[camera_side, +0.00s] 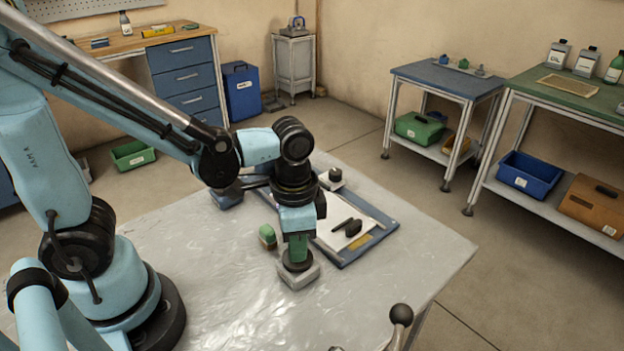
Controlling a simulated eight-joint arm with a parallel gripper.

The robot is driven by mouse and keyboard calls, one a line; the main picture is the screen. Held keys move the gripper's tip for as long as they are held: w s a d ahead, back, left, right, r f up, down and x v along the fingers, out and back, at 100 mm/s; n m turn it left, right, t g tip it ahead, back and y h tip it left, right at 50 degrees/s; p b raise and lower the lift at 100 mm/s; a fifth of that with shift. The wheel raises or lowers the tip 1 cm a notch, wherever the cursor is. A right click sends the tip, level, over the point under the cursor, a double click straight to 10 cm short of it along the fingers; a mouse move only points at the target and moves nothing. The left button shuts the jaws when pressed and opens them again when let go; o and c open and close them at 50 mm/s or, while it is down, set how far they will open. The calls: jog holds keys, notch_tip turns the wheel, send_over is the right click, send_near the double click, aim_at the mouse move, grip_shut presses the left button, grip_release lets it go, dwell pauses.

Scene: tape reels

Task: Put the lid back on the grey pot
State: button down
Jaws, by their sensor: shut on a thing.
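My gripper (297,262) points down at the middle of the table, low over a pale grey squarish piece (301,281). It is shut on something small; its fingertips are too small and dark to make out. The dark round shape at its end may be the lid or part of the gripper. I cannot tell whether the grey piece is the grey pot or whether it touches what I hold. A small dark round item on a pale base (331,183) stands farther back. I cannot identify pot or lid with certainty.
A green block (267,235) stands just left of my gripper. A blue-edged board (383,232) with paper and a black item (353,228) lies to the right. A dark ball-topped lever (401,315) rises at the front. The wrinkled sheet-covered table (225,290) is clear at front left.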

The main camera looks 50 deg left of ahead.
jog(key=c, duration=0.6)
grip_release()
jog(key=shift+r, duration=3.5)
grip_shut()
